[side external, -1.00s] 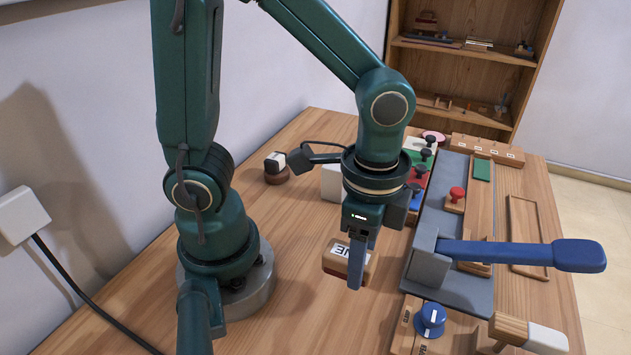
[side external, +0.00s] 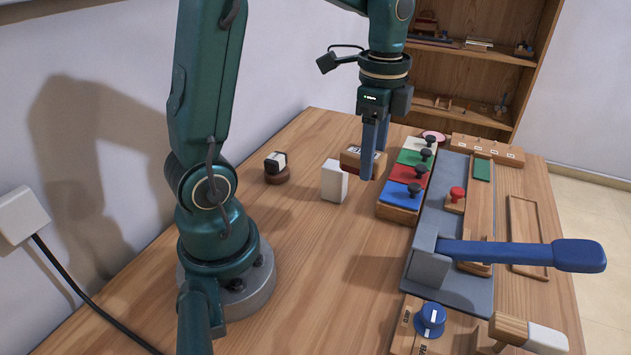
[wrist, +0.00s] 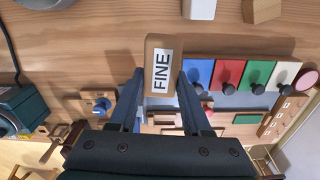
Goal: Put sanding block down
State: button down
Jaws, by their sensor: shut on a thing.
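The sanding block (side external: 352,157) is a wooden block with a dark reddish underside. In the wrist view the sanding block (wrist: 152,88) shows a white label reading "FINE". My gripper (side external: 373,168) is shut on the block and holds it above the table, fingers pointing down. In the wrist view my gripper (wrist: 160,88) has one finger on each side of the block. In the side view the fingers hide part of the block.
A white block (side external: 334,182) stands close by on the left. Coloured keys with dark knobs (side external: 408,180) lie to the right, beside a grey fixture with a blue lever (side external: 520,254). A small dark-and-white object (side external: 276,163) sits farther left. The wooden table (side external: 320,270) is clear in front.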

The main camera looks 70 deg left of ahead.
jog(key=w+a, duration=0.4)
jog(key=a, duration=0.4)
jog(key=m, duration=0.4)
send_near(309, 151)
jog(key=shift+n, duration=0.3)
jog(key=shift+f, duration=3.2)
jog(key=shift+f, duration=0.15)
jog(key=shift+c, duration=1.8)
grip_release()
